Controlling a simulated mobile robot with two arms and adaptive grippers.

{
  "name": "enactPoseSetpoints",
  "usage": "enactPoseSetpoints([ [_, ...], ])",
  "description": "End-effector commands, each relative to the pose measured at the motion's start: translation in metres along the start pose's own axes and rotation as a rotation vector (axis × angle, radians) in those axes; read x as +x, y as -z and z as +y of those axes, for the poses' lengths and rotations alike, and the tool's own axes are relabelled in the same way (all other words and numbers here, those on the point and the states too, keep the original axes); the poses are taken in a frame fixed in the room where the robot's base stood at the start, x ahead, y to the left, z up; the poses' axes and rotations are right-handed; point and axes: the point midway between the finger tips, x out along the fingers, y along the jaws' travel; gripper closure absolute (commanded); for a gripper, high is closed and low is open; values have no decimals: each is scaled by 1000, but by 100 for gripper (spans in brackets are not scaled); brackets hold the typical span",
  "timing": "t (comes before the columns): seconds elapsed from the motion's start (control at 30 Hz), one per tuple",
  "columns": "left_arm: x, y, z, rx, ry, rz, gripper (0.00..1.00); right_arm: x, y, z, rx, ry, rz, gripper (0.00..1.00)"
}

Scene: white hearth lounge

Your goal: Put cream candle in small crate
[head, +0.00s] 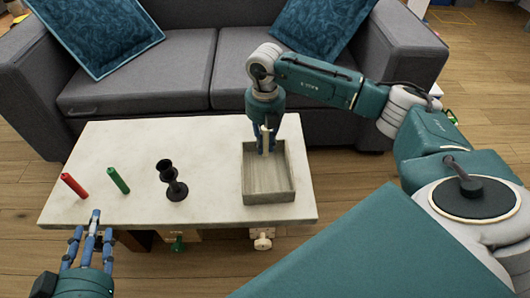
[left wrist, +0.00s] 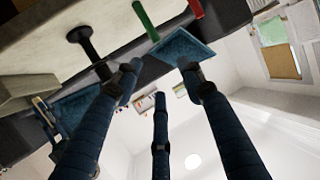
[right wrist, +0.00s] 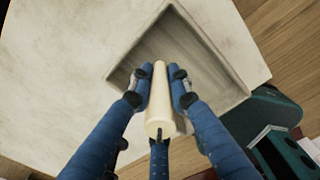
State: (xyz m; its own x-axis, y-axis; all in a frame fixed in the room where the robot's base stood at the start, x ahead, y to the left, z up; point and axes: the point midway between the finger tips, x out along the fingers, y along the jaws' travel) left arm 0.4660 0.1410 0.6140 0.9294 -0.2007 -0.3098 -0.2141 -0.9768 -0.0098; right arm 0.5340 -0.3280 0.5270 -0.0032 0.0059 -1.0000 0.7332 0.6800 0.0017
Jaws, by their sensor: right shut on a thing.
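The cream candle (right wrist: 158,110) is held between the fingers of my right gripper (right wrist: 160,85). In the head view the candle (head: 265,138) shows between the blue fingers of my right gripper (head: 266,146), at the back part of the small crate (head: 268,196). The crate is a shallow grey wooden box on the table; its floor (right wrist: 180,45) also shows in the right wrist view. I cannot tell whether the candle touches the crate. My left gripper (head: 90,228) is open and empty at the table's front left edge; its spread fingers also show in the left wrist view (left wrist: 160,95).
On the pale marble table (head: 215,150) stand a red candle (head: 74,186), a green candle (head: 118,181) and a black candle holder (head: 172,181), left of the crate. A grey sofa (head: 190,75) with blue cushions is behind. The tabletop between holder and crate is clear.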

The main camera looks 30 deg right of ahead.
Motion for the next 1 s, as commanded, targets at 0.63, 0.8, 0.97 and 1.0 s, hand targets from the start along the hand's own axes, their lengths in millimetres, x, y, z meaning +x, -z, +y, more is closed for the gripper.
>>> enactPoseSetpoints([
  [0.63, -1, 58, 7, -3, -15, 249, 60, 38, 0, 0, -1, 0, 0, 100],
  [0.8, -1, 60, 8, -3, -16, 260, 60, 40, 0, 0, -1, 0, 0, 100],
  [0.97, -1, 62, 8, -3, -16, 266, 60, 40, 0, 0, -1, 0, 0, 64],
  [1.0, -1, 62, 8, -3, -16, 266, 60, 40, 0, 0, -1, 0, 0, 64],
])
